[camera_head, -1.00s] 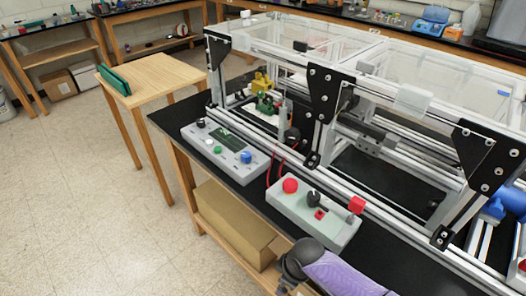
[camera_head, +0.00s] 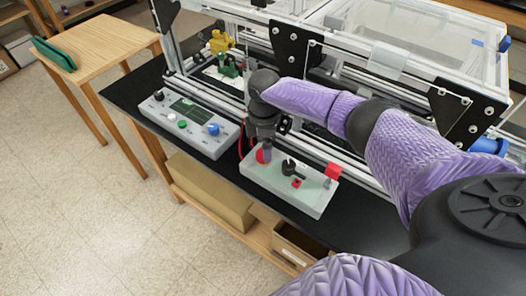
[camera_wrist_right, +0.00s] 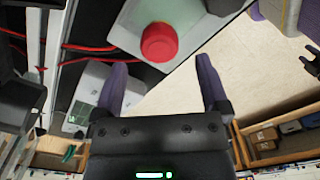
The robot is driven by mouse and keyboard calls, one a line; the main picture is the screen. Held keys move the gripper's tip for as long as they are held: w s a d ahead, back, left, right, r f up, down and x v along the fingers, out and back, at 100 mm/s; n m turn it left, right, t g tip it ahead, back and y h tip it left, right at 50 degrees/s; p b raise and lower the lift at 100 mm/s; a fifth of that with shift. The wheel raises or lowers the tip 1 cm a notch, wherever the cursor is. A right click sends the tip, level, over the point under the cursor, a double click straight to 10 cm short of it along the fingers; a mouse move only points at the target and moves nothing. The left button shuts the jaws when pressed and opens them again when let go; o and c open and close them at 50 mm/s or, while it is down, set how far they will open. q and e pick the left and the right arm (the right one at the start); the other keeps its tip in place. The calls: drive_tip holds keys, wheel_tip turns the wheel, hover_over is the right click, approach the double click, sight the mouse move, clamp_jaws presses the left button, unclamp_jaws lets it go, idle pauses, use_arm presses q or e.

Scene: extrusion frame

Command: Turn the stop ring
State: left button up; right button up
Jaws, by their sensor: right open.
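The stop is a round red knob (camera_head: 263,155) at the left end of a pale grey-green control box (camera_head: 305,190). My right gripper (camera_head: 262,142) is right at the knob in the head view, pointing down and hiding part of it. In the right wrist view the red knob (camera_wrist_right: 159,42) lies just beyond the tips of my open right gripper (camera_wrist_right: 158,66), roughly centred between the two purple fingers. The fingers look apart from it, with nothing between them. I cannot make out a separate ring around the knob. My left gripper does not clearly show.
A grey panel (camera_head: 190,124) with screen and knobs lies to the left. The extrusion frame (camera_head: 345,150) stands behind. Red cables (camera_wrist_right: 90,47) run near the box.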

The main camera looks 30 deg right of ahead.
wheel_tip(320, 180, down, 4)
drive_tip(key=shift+r+b, duration=0.15)
drive_tip(key=shift+b, duration=0.2)
use_arm(q)
drive_tip(key=shift+w+f, duration=0.1)
drive_tip(key=shift+f, duration=0.45)
drive_tip(key=shift+d, duration=0.15)
use_arm(e)
drive_tip(key=shift+c, duration=0.3)
drive_tip(key=c, duration=0.5)
clamp_jaws()
use_arm(q)
drive_tip(key=shift+d, duration=0.2)
